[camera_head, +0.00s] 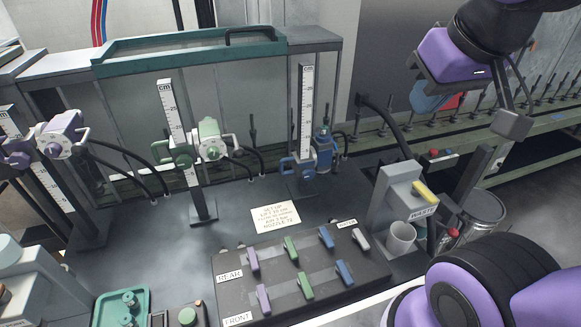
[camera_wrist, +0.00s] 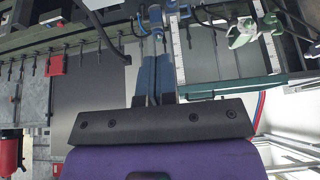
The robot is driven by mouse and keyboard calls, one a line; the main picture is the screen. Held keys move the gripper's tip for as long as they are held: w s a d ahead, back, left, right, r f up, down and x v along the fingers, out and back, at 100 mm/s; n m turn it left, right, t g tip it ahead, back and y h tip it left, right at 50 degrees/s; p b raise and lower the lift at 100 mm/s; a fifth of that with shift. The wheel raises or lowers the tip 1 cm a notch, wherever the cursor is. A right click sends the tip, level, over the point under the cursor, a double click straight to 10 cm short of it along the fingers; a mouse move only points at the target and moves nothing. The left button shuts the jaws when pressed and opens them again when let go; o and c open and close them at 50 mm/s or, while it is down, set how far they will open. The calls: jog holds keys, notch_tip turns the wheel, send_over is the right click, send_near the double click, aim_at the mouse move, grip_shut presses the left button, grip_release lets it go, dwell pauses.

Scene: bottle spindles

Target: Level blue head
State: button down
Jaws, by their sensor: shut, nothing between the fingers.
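The blue head (camera_head: 323,143) is on the right-hand stand beside an upright cm scale (camera_head: 305,105), with a blue clamp (camera_head: 298,166) low on that scale. I cannot tell its exact tilt. It also shows at the top of the wrist view (camera_wrist: 156,14). The blue levers, rear (camera_head: 326,237) and front (camera_head: 344,272), sit on the dark switch panel (camera_head: 375,265). My gripper (camera_head: 430,98) is at the upper right, up in the air and away from the blue head and panel.
A green head (camera_head: 210,138) and a purple head (camera_head: 62,135) are on stands to the left. Purple and green levers share the panel. A grey box with a yellow lever (camera_head: 425,192) and a white cup (camera_head: 401,238) stand right of it. A note (camera_head: 275,217) lies behind.

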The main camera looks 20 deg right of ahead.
jog(key=c, duration=1.8)
grip_release()
jog(key=shift+c, duration=0.2)
